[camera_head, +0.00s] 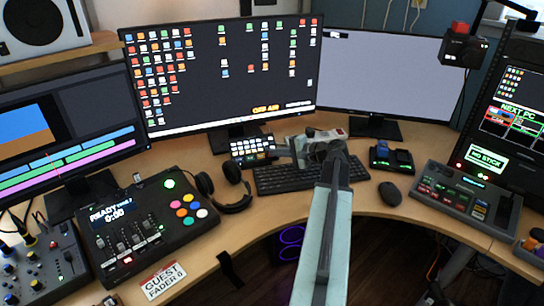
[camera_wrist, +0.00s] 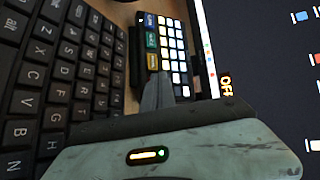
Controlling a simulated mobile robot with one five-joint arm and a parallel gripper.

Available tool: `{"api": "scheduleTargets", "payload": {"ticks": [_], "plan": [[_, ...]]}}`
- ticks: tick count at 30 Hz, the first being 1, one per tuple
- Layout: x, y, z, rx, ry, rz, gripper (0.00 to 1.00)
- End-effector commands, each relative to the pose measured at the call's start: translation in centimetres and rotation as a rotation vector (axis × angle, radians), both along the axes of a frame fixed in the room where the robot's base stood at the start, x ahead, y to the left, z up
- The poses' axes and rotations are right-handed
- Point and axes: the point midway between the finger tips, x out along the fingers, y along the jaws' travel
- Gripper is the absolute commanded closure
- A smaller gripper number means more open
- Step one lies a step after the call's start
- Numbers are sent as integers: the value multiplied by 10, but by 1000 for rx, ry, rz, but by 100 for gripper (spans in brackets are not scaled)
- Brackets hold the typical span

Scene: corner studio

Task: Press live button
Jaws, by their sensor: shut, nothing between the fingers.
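A small button pad (camera_head: 252,147) with rows of lit white keys stands in front of the large middle monitor. I cannot tell which key is the live button. My gripper (camera_head: 285,152) is over the back of the keyboard, just right of the pad. In the wrist view its narrow fingertips (camera_wrist: 158,92) are shut and empty, close to the pad's near end. I cannot tell whether they touch it.
A black keyboard (camera_head: 275,181) lies under my gripper. Headphones (camera_head: 232,185) lie left of it, a mouse (camera_head: 390,193) right. The middle monitor (camera_head: 220,80) shows orange text apparently reading "OFF AIR". A mixer (camera_head: 145,235) stands left, and a console (camera_head: 465,200) with red keys right.

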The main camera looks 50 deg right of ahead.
Motion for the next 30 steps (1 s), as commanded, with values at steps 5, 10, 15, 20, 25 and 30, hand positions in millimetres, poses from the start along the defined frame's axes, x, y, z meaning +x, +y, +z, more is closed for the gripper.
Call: {"api": "scheduleTargets", "payload": {"ticks": [5,10,15,20,25,30], "plan": [[1,0,-1,0,0,0,100],[1,-1,-2,0,0,0,100],[2,-1,-3,0,0,0,100],[2,-1,-3,0,0,0,100],[-2,1,4,0,0,0,100],[-5,2,7,0,0,0,100]]}}
